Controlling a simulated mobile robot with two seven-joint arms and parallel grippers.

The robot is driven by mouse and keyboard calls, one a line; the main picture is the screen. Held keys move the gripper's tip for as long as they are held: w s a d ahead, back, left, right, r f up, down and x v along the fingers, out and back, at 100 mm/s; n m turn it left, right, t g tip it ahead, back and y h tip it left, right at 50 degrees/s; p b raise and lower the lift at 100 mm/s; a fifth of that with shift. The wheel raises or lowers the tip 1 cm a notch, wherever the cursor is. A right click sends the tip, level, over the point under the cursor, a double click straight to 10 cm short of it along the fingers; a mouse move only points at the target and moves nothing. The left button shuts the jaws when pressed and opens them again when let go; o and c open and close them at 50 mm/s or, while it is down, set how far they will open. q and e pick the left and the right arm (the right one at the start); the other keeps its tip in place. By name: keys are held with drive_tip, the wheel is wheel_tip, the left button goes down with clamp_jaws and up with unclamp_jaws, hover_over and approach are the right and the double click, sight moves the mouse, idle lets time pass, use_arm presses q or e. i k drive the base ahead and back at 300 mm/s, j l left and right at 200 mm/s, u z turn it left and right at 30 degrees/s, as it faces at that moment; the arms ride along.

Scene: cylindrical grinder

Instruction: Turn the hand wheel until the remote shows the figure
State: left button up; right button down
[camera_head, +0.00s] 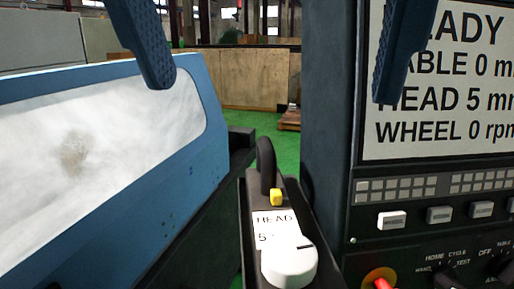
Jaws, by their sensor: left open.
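The remote (257,205) is a dark, long box in the lower middle. Its white label (272,226) reads HEAD, with a 5 below and the rest unclear. A white round hand wheel (289,266) with a dark mark sits at its near end, partly covering the label. A yellow button (277,197) and an upright black part (266,160) are farther up. My left gripper (272,92) is open and empty. Its two dark blue fingers hang from the top edge, wide apart, apparently close to the camera and above the remote. My right gripper is not in view.
A dark control cabinet (328,120) stands right, with a screen (445,140) showing HEAD 5 mm and WHEEL 0 rpm, buttons and a red knob (382,284). A blue machine cover (205,170) with a cloudy window stands left. Green floor (282,150) lies behind.

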sight(290, 260)
drive_tip(key=k, duration=0.85)
